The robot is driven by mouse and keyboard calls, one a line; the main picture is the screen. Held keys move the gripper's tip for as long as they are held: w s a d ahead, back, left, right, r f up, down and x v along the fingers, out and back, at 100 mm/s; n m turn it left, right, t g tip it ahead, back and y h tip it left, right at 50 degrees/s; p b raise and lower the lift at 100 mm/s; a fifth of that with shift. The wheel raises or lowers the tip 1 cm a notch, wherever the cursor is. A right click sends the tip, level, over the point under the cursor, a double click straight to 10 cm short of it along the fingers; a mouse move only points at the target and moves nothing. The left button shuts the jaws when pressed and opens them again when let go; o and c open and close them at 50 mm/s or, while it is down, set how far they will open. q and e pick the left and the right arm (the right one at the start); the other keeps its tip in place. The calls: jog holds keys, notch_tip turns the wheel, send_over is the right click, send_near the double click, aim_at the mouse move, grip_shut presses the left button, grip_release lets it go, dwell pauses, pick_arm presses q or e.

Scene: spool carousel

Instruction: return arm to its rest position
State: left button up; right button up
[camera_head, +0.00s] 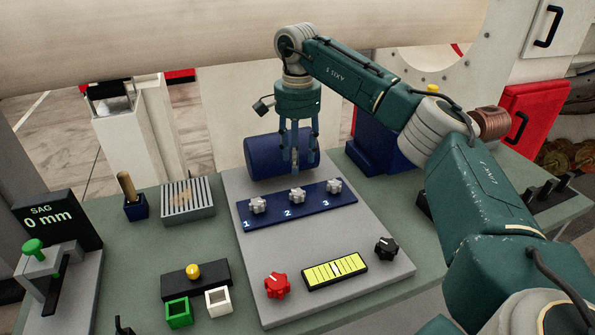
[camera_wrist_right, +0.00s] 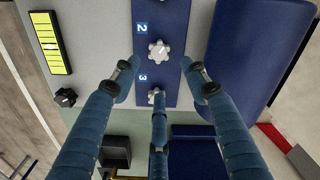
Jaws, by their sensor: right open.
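My right arm (camera_head: 375,90) is green and grey and reaches in from the right side of the head view. Its right gripper (camera_head: 298,150) points down above the grey panel, in front of the blue cylinder (camera_head: 262,158). Its several blue fingers are spread and hold nothing. In the right wrist view the open gripper (camera_wrist_right: 160,76) is over the blue strip (camera_wrist_right: 175,25) with knobs marked 2 and 3. The knob by the 3 (camera_wrist_right: 154,93) shows near the middle finger. My left gripper is not in view.
The grey panel (camera_head: 340,300) carries a red knob (camera_head: 277,285), a yellow gauge (camera_head: 335,273) and a black knob (camera_head: 386,249). A display (camera_head: 55,216) reading "SAG 0 mm" stands at left. A large pale cylinder (camera_head: 150,40) spans the back, above the gripper.

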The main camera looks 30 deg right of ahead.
jog(key=shift+r, duration=0.5)
